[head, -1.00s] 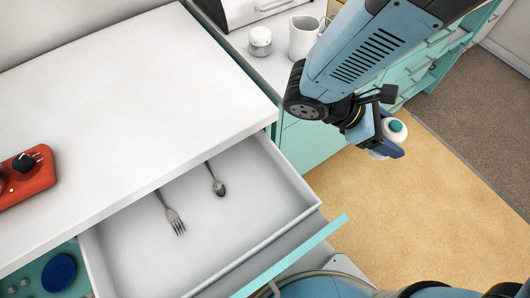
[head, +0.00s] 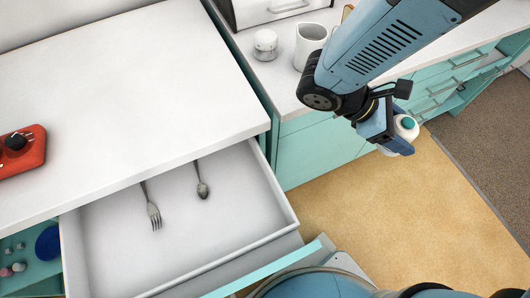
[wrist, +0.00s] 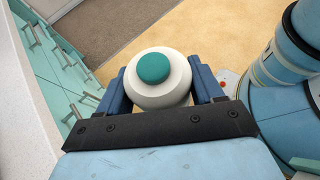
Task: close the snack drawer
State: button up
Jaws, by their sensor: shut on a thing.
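A white-lined drawer (head: 220,260) with a teal front (head: 275,268) stands pulled out below the white counter at lower left in the head view. A fork (head: 153,212) and a spoon (head: 202,185) lie in it; I see no snacks there. I cannot tell whether this is the snack drawer. My gripper (head: 397,134) is up to the right of the drawer, apart from it. It is shut on a white round container with a teal top (head: 408,124). In the wrist view, the container (wrist: 158,88) sits between both fingers.
A white jar (head: 265,44) and a white pitcher (head: 309,44) stand on the back counter. A red device (head: 22,155) sits on the near counter (head: 130,80). A teal compartment at lower left holds a blue round thing (head: 48,243). The tan floor (head: 345,205) to the right is clear.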

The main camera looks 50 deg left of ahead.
aim_at(220, 245)
jog(key=u, duration=3.55)
jog(key=k, duration=0.1)
jog(key=z, duration=2.6)
